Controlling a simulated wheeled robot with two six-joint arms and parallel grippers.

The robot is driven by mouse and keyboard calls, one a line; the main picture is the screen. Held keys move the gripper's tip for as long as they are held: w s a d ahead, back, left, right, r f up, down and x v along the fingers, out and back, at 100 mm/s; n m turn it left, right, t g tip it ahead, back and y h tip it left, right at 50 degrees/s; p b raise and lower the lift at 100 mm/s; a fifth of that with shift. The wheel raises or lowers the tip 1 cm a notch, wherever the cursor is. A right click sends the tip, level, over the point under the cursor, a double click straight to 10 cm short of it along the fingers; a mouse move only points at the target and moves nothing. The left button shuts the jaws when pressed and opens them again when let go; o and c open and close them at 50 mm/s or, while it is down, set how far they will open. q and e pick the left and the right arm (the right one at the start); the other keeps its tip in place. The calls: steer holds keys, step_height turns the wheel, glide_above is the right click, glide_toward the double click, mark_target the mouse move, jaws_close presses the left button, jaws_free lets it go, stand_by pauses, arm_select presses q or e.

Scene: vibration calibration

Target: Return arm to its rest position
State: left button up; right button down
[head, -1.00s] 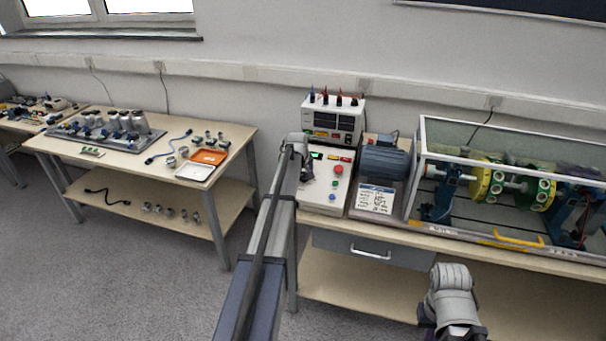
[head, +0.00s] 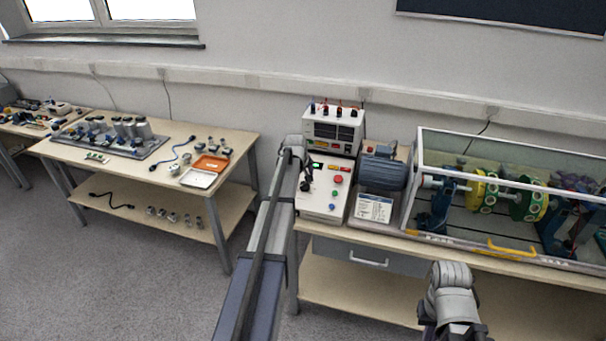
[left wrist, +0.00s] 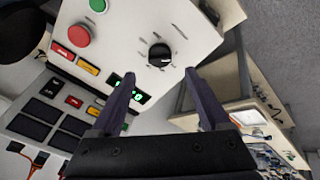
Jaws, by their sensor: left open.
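My left arm reaches up the middle of the head view to the white control box (head: 324,199). My left gripper (head: 306,180) is small and dark there, over the left part of the box. In the left wrist view the gripper (left wrist: 159,76) has its two fingers spread, with nothing between them. The box's black knob (left wrist: 160,55) shows just beyond the fingertips, apart from them. A red button (left wrist: 79,35) and a green lit display (left wrist: 140,97) are also on the box, the display partly hidden by a finger. My right gripper is not seen; only a grey right arm part shows.
A meter unit with leads (head: 333,128) stands behind the box. A blue motor (head: 382,171) and a glass-walled rig with yellow and green discs (head: 483,191) stand to the right. A second table (head: 222,147) with trays is at the left, with open floor before it.

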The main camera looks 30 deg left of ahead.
arm_select(q)
steer(key=shift+s+d+r, duration=0.1)
steer(key=shift+s+r, duration=0.15)
steer(key=shift+r, duration=0.25)
steer(key=s+d+f+m+g+h, duration=0.1)
steer(key=s+d+m, duration=0.15)
steer(key=d, duration=0.65)
steer(key=s+d+m, duration=0.2)
steer(key=s+d, duration=0.2)
steer(key=d, duration=0.5)
steer(key=s+d+f+m+g, duration=0.1)
steer(key=s+d+m+g, duration=0.3)
steer(key=s+d+m, duration=0.7)
steer(key=s+d, duration=1.3)
steer(key=s, duration=0.3)
steer(key=shift+s+d+f+g+y, duration=0.25)
steer(key=shift+s+g+y, duration=0.05)
steer(key=shift+s, duration=0.1)
